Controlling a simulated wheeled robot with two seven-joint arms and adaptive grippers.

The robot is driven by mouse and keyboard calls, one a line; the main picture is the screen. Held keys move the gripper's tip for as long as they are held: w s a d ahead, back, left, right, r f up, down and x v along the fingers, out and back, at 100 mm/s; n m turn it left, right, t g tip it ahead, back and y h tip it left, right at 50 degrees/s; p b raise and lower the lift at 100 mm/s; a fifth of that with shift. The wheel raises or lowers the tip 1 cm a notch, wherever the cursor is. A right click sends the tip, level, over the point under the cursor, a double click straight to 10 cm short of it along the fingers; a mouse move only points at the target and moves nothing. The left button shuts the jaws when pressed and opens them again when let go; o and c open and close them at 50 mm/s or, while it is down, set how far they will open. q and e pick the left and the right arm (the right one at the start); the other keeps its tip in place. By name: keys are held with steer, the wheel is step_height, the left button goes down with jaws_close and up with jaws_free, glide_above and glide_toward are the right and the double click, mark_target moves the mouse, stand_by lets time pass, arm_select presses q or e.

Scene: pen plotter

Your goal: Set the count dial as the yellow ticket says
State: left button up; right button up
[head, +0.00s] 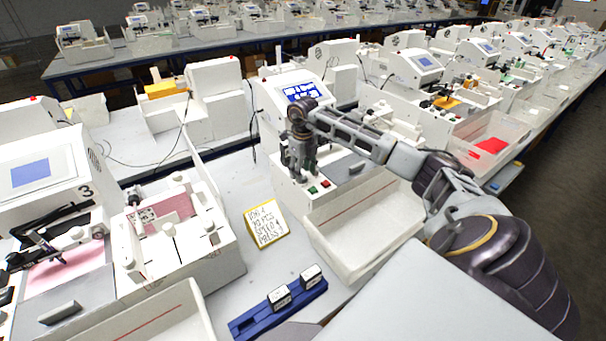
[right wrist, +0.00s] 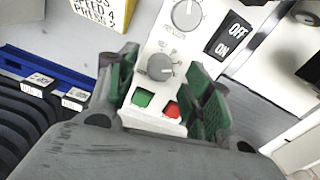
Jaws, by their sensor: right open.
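The yellow ticket (head: 265,224) stands on the bench left of the plotter's white tray, with handwritten lines too small to read surely. Its lower corner shows in the right wrist view (right wrist: 103,12). The plotter's control panel (right wrist: 190,50) has two grey dials, an upper dial (right wrist: 187,14) and a lower dial (right wrist: 161,67); I cannot read which is the count dial. My right gripper (head: 301,175) points down over the panel. In the right wrist view its open green fingers (right wrist: 163,88) lie either side of the lower dial; contact is unclear. My left gripper is out of view.
An OFF/ON switch (right wrist: 231,38), a green button (right wrist: 143,97) and a red button (right wrist: 172,109) are close to the fingers. A lit screen (head: 302,91) stands behind. A blue rack (head: 277,308) with two labelled blocks lies in front. The white tray (head: 365,225) is beside the panel.

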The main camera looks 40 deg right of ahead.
steer(key=shift+f, duration=0.95)
steer(key=c, duration=1.1)
steer(key=shift+o, duration=0.2)
steer(key=shift+m, duration=3.9)
